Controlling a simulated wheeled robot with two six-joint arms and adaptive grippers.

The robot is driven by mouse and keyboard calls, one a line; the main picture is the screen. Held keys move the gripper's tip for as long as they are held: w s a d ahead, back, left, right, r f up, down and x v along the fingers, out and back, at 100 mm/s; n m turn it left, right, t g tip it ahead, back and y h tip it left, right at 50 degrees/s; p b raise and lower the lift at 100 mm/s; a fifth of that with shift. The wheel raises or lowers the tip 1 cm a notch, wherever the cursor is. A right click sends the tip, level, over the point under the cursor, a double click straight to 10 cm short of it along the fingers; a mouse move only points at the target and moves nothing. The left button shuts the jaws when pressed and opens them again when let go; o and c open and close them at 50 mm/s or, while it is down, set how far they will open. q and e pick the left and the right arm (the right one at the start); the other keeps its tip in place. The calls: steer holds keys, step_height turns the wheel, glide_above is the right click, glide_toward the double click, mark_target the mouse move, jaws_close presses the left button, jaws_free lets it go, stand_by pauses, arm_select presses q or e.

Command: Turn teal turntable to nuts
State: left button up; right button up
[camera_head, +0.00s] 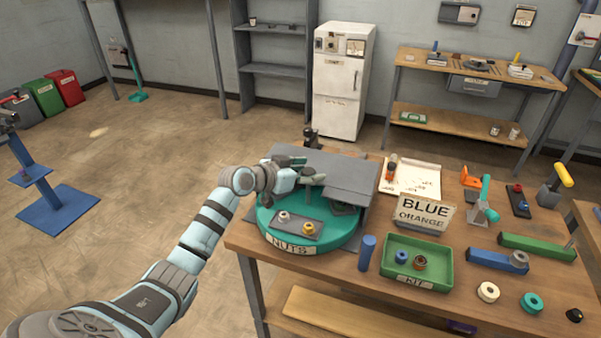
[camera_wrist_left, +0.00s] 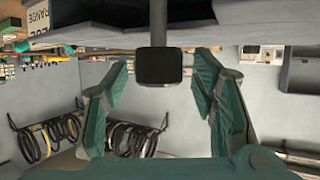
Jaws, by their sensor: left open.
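The teal turntable (camera_head: 264,217) sits at the near left corner of the wooden workbench. Its front label (camera_head: 292,245) reads NUTS. A grey plate on its near side carries a pale ring-shaped nut (camera_head: 283,216) and a brass-coloured nut (camera_head: 308,228). A grey cover (camera_head: 352,178) hides its back part. My left gripper (camera_head: 303,172) is over the turntable, beside the cover's left edge. In the left wrist view its fingers (camera_wrist_left: 160,85) are apart, and a dark square-ended post (camera_wrist_left: 158,65) shows between them; contact cannot be told. My right gripper is not in view.
A BLUE/ORANGE sign (camera_head: 423,213) stands right of the cover. A green KIT tray (camera_head: 440,284) holds a blue and a reddish part. A blue cylinder (camera_head: 367,252) stands between turntable and tray. Loose rings and tools lie farther right.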

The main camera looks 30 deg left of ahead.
arm_select(q)
steer(key=v, duration=1.1)
steer(key=shift+s, duration=0.2)
steer(key=shift+a, duration=0.1)
